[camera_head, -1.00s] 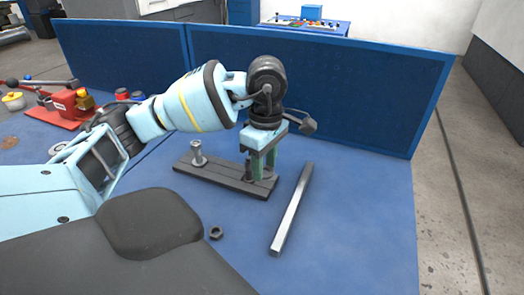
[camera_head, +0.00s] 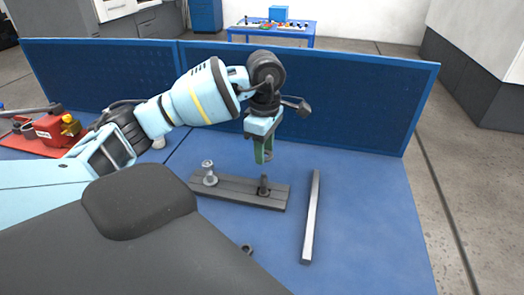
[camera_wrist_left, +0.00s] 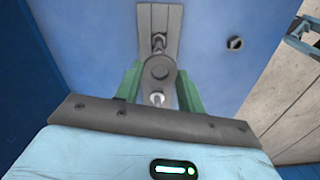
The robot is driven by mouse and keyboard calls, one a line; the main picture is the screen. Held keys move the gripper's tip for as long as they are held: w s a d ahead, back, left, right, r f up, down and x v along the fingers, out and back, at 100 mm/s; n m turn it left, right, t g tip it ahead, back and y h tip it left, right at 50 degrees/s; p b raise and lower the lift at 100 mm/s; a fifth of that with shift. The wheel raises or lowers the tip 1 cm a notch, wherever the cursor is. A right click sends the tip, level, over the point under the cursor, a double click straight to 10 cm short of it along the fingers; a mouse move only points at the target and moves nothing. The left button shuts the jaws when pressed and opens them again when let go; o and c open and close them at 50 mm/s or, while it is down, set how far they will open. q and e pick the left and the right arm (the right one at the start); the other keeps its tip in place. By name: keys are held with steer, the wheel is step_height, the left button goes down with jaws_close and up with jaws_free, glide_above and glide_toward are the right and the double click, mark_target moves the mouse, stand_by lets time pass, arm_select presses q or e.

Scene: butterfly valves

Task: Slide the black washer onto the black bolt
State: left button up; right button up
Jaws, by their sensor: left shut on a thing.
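The black bolt (camera_head: 264,185) stands upright at the right part of the dark base plate (camera_head: 236,191). It also shows in the wrist view (camera_wrist_left: 158,42). My left gripper (camera_head: 263,158) is above the plate, over the bolt's end, with its green fingers pointing down. In the wrist view a dark round disc, which looks like the black washer (camera_wrist_left: 159,72), sits between the fingertips, apart from the bolt below. Its hole cannot be made out clearly. In the head view the fingers hide it. My right gripper is not in view.
A silver bolt (camera_head: 209,172) stands on the plate's left part. A small dark nut (camera_head: 246,248) lies nearer me, partly hidden by my body. A grey metal bar (camera_head: 312,215) lies right of the plate. A blue panel (camera_head: 340,105) closes the table's back. Red equipment (camera_head: 50,132) stands left.

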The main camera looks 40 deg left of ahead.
mark_target(264, 173)
arm_select(q)
steer(key=shift+a+r, duration=0.15)
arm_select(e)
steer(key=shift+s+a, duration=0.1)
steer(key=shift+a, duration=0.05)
arm_select(q)
steer(key=shift+f, duration=0.2)
steer(key=shift+f+b, duration=0.35)
steer(key=shift+f, duration=0.7)
steer(key=shift+f+b, duration=0.45)
steer(key=shift+f, duration=1.05)
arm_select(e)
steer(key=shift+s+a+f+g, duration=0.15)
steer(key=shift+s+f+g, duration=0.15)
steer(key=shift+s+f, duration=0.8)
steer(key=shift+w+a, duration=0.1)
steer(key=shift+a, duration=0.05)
arm_select(q)
steer(key=shift+f, duration=0.1)
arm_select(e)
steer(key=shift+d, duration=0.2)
arm_select(q)
steer(key=shift+f, duration=0.25)
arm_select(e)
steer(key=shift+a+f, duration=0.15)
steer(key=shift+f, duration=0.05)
